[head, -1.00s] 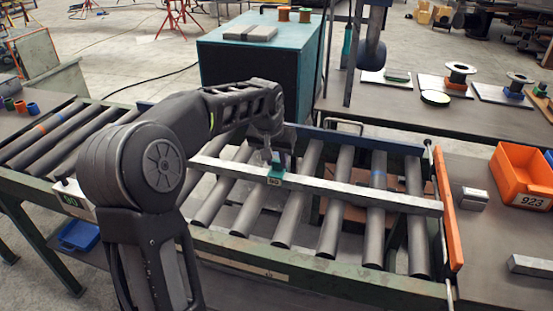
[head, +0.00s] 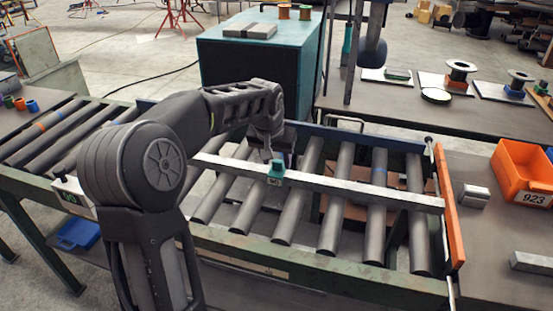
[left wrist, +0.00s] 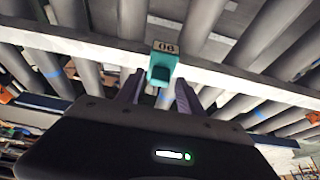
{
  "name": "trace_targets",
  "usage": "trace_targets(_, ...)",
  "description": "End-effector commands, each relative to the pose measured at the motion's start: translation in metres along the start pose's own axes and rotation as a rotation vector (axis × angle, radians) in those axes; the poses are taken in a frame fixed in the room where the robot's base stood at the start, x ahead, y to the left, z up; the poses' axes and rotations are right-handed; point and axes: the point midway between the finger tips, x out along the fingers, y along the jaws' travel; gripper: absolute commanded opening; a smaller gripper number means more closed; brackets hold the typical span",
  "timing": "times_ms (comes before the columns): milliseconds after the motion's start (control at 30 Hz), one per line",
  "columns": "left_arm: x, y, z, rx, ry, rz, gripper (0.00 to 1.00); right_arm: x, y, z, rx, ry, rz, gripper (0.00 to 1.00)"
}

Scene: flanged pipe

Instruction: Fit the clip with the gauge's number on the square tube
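A teal clip (head: 277,169) sits on the pale square tube (head: 350,190), which lies across the conveyor rollers. In the left wrist view the clip (left wrist: 162,70) has a small label (left wrist: 165,47) that looks like 90 or, turned over, 06. My left gripper (head: 280,157) is just behind and above the clip. In the left wrist view its two fingers (left wrist: 159,93) stand apart, one on each side, with gaps to the clip. A pale box with a dark green display (head: 72,199), perhaps the gauge, is partly hidden by my arm; its number is unreadable. My right gripper is not in view.
An orange stop plate (head: 447,205) stands at the conveyor's right end. Beyond it are an orange bin (head: 523,172) marked 923 and a small metal block (head: 474,197). A teal cabinet (head: 258,70) stands behind the conveyor. Several spools stand on the back bench.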

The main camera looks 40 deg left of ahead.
Motion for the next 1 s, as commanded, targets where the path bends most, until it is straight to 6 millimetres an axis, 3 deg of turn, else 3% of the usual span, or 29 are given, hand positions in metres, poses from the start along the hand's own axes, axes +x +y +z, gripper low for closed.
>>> trace_targets(433,-0.005,0.0,-0.001,0.0,0.002,0.0,0.52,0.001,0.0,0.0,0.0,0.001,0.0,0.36)
trace_targets(800,-0.06,0.0,-0.001,0.0,0.004,0.001,0.52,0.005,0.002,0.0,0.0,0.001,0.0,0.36)
trace_targets(1000,-0.077,0.0,0.0,0.0,0.0,0.0,0.52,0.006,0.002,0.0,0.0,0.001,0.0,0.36)
